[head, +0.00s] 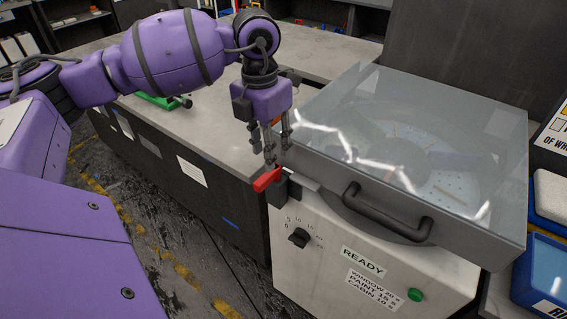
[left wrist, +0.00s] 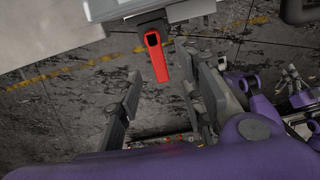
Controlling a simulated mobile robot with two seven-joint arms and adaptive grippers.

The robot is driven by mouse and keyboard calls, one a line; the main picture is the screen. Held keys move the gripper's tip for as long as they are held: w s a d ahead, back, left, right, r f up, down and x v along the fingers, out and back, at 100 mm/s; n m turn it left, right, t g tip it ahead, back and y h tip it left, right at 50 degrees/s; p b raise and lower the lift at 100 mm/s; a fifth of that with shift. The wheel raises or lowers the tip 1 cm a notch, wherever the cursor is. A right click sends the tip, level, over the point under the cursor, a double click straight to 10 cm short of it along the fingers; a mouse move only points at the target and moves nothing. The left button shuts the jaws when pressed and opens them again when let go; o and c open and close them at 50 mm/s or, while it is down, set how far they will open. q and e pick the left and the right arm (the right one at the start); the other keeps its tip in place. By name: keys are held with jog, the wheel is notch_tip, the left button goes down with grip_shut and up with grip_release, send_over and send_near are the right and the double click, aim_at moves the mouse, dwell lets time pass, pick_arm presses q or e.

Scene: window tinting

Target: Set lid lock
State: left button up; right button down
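The lid lock is a red lever (head: 267,179) on a dark block at the left front corner of the machine. The clear, grey-framed lid (head: 405,150) is down, with a black bar handle (head: 385,215) on its front. My left gripper (head: 272,158) points down just above the red lever.
The machine's white front (head: 340,255) has a black dial (head: 299,238), a READY label and a green button (head: 416,295). A grey counter (head: 215,125) stands behind with a green object (head: 160,99). Blue bins (head: 545,270) stand at the right.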

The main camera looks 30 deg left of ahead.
aim_at(264, 177)
pick_arm(q)
jog(key=shift+s+a, duration=0.25)
jog(key=shift+s, duration=0.25)
jog(key=shift+s+d+f, duration=0.1)
jog(key=shift+s+f, duration=0.1)
jog(key=shift+f, duration=0.05)
jog(key=shift+w+f, duration=0.1)
jog(key=shift+f, duration=3.45)
jog(key=shift+c, duration=0.5)
grip_shut()
